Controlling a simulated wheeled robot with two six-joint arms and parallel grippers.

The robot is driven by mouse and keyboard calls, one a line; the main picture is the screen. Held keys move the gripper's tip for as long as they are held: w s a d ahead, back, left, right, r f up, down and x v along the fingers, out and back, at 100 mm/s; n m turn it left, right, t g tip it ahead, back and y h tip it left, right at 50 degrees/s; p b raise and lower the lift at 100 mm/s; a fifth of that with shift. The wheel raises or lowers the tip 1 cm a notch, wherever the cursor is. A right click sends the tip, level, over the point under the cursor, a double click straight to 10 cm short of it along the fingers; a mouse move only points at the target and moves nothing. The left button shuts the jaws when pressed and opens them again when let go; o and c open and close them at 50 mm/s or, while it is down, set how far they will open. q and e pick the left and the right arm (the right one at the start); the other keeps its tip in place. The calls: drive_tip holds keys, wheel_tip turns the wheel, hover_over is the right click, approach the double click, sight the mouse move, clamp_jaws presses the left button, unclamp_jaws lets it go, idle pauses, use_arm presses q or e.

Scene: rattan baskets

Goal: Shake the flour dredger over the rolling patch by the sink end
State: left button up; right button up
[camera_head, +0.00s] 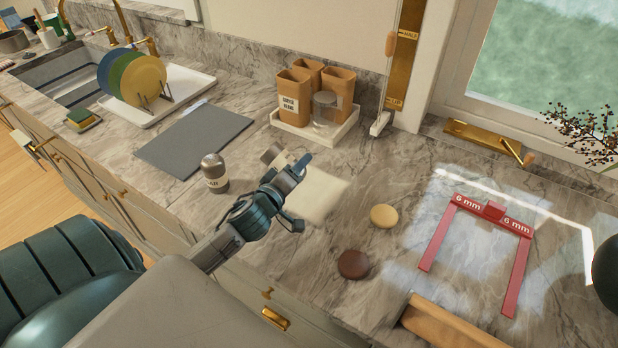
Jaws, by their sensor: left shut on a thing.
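My left gripper (294,190) is shut over the counter, right of a steel-topped shaker (214,174) that stands upright with a label ending in "AR". A grey metallic end (271,154) shows just beyond the gripper. It looks like the tilted flour dredger in its jaws, mostly hidden by the fingers. A pale patch (325,196) lies on the marble below and right of the gripper, on the sink side. A second pale area (405,250) lies to the right, around a red frame (478,212) marked "6 mm". My right gripper is out of view.
A white tray (345,131) with brown canisters and a glass jar stands at the back. A grey board (194,139) and a plate rack (170,105) are toward the sink (62,75). Yellow (384,216) and brown (353,264) round pieces lie right of the gripper.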

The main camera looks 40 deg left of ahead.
use_arm(q)
drive_tip(key=a, duration=0.9)
drive_tip(key=shift+w+a, duration=0.85)
drive_tip(key=shift+w, duration=1.7)
drive_tip(key=w+d+p, duration=0.1)
drive_tip(key=d+p, duration=0.3)
drive_tip(key=d, duration=1.4)
drive_tip(key=shift+w+a+b, duration=0.5)
drive_tip(key=shift+w+b, duration=0.1)
drive_tip(key=shift+w, duration=2.25)
drive_tip(key=s+a+b, duration=0.1)
drive_tip(key=a+b, duration=0.1)
drive_tip(key=a, duration=1.5)
drive_tip(key=shift+a+b, duration=0.15)
drive_tip(key=shift+b, duration=0.2)
drive_tip(key=shift+r, duration=0.2)
